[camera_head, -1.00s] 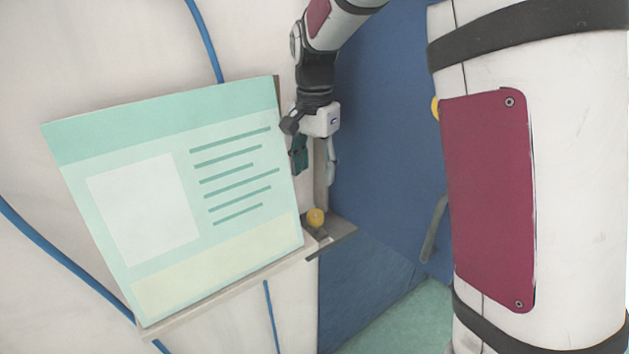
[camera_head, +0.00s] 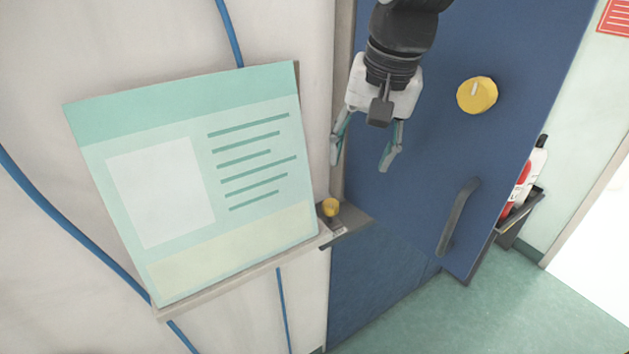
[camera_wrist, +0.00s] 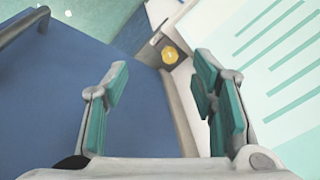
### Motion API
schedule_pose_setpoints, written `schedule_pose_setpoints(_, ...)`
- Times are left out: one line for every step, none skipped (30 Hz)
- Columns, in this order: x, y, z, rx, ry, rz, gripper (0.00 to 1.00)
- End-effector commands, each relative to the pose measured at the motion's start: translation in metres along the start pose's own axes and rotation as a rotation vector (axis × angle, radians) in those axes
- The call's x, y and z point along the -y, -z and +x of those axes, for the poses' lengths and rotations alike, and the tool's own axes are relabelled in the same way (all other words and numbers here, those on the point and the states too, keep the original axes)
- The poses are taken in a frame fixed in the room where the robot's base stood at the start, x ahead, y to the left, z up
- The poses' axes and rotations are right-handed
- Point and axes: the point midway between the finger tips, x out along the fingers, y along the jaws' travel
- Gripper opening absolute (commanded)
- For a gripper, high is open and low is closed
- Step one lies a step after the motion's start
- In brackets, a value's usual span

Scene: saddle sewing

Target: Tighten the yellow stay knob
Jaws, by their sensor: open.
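A small yellow knob (camera_head: 330,207) sits on a grey bracket (camera_head: 345,222) at the right end of the panel's ledge, by the blue door's edge. It also shows in the wrist view (camera_wrist: 169,55), beyond and between my fingers. A larger yellow round knob (camera_head: 477,95) with a pale mark is on the blue door (camera_head: 440,150). My gripper (camera_head: 360,163) is open and empty, its fingers pointing down, in front of the door. In the picture it is above the small knob and left of the larger one. In the wrist view my gripper (camera_wrist: 160,72) shows both green-padded fingers apart.
A tilted green-and-white panel (camera_head: 200,180) rests on a ledge (camera_head: 240,272) at the left. A dark door handle (camera_head: 458,217) stands out from the door. A red-and-white bottle (camera_head: 522,180) sits in a holder at the right. Green floor (camera_head: 470,315) is clear below.

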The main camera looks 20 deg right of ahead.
Motion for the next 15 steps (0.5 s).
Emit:
schedule_pose_setpoints(-0.006,-0.011,-0.007,-0.024,0.012,-0.041,0.52)
schedule_pose_setpoints(-0.009,-0.016,-0.010,-0.034,0.016,-0.067,0.52)
schedule_pose_setpoints(-0.012,-0.023,-0.013,-0.048,0.021,-0.098,0.52)
schedule_pose_setpoints(-0.015,-0.027,-0.014,-0.056,0.023,-0.120,0.52)
schedule_pose_setpoints(-0.017,-0.031,-0.016,-0.066,0.026,-0.139,0.52)
schedule_pose_setpoints(-0.019,-0.036,-0.018,-0.077,0.029,-0.163,0.52)
schedule_pose_setpoints(-0.021,-0.040,-0.019,-0.085,0.030,-0.182,0.52)
schedule_pose_setpoints(-0.023,-0.043,-0.020,-0.092,0.031,-0.198,0.52)
schedule_pose_setpoints(-0.025,-0.047,-0.021,-0.101,0.032,-0.221,0.52)
schedule_pose_setpoints(-0.027,-0.050,-0.022,-0.108,0.032,-0.236,0.52)
schedule_pose_setpoints(-0.028,-0.053,-0.022,-0.114,0.032,-0.253,0.52)
schedule_pose_setpoints(-0.030,-0.057,-0.023,-0.123,0.032,-0.274,0.52)
schedule_pose_setpoints(-0.032,-0.059,-0.024,-0.130,0.031,-0.292,0.52)
schedule_pose_setpoints(-0.033,-0.062,-0.024,-0.136,0.031,-0.308,0.52)
schedule_pose_setpoints(-0.035,-0.066,-0.025,-0.145,0.029,-0.333,0.52)
